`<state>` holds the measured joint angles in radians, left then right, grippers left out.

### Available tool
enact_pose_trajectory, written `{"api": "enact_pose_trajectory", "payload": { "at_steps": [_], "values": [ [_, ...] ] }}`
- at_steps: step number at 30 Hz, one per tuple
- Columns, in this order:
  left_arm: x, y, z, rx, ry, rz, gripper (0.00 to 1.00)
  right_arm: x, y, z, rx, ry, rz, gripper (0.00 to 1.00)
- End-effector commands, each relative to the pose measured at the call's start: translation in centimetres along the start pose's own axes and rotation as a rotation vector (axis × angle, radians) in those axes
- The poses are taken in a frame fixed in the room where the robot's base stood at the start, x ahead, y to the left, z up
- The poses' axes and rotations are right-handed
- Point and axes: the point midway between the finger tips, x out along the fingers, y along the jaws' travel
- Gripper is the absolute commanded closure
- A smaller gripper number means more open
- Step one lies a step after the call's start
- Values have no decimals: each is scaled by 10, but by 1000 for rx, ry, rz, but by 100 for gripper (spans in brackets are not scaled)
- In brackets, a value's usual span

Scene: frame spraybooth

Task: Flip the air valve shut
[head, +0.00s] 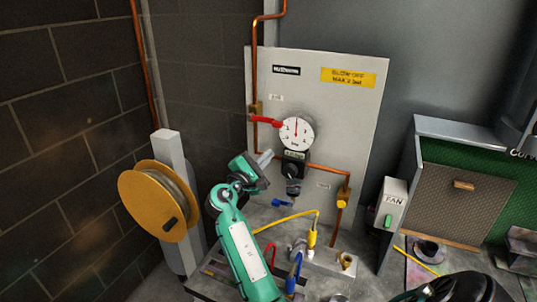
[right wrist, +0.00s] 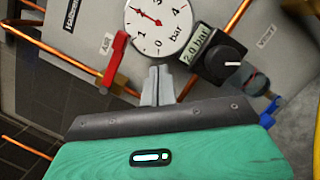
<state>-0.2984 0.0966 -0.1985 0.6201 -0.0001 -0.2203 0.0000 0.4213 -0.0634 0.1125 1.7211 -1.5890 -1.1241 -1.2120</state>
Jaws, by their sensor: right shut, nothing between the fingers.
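The air valve's red lever (head: 267,121) is on the vertical copper pipe at the left of the grey panel and points right, across the pipe, towards the gauge. In the right wrist view the red lever (right wrist: 116,58) stands beside the AIR label, left of the fingertips. My right gripper (head: 266,157) is shut and empty, below and apart from the lever, in front of the panel. Its closed fingers (right wrist: 157,84) show in the right wrist view just below the gauge. My left gripper is not in view.
The round pressure gauge (head: 296,133) and black regulator (head: 292,168) are right of the lever. A small blue lever (head: 282,203) sits below. A yellow hose reel (head: 160,200) stands left; a FAN box (head: 392,203) is right. Hoses and fittings crowd the bench below.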

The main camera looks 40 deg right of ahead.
Motion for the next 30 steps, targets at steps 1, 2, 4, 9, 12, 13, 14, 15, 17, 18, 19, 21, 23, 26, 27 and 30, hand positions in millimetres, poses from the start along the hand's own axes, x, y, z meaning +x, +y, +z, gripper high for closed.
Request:
{"api": "enact_pose_trajectory", "payload": {
  "at_steps": [1, 2, 4, 9, 12, 13, 14, 15, 17, 18, 19, 21, 23, 26, 27, 30],
  "values": [
    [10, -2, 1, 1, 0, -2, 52, -12, -7, -2, 2, 1, -1, 100],
    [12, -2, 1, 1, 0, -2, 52, -18, -8, -1, 2, 0, -1, 100],
    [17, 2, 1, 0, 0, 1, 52, -30, -10, 0, 0, 1, -1, 100],
    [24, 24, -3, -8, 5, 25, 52, -50, -12, 4, 0, -1, -1, 100],
    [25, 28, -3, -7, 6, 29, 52, -55, -12, 5, -1, -1, -1, 100],
    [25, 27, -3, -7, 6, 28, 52, -56, -12, 5, -1, -1, -1, 100],
    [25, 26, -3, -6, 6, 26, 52, -57, -12, 5, -1, -1, -1, 100],
    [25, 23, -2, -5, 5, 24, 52, -57, -11, 6, -1, -1, -1, 100],
    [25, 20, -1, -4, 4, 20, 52, -57, -11, 6, -2, -1, -1, 100],
    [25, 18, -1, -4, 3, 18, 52, -57, -11, 6, -2, -1, -1, 100],
    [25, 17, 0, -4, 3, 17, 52, -57, -11, 6, -2, -1, -1, 100],
    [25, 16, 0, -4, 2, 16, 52, -57, -11, 6, -2, -1, -1, 100],
    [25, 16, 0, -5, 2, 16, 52, -57, -11, 6, -2, -1, -1, 100],
    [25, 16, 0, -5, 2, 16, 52, -56, -11, 6, -1, -1, -1, 100],
    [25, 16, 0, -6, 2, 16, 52, -56, -11, 6, -1, -1, -1, 100],
    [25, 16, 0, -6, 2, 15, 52, -56, -11, 6, -1, -1, -1, 100]
  ]
}}
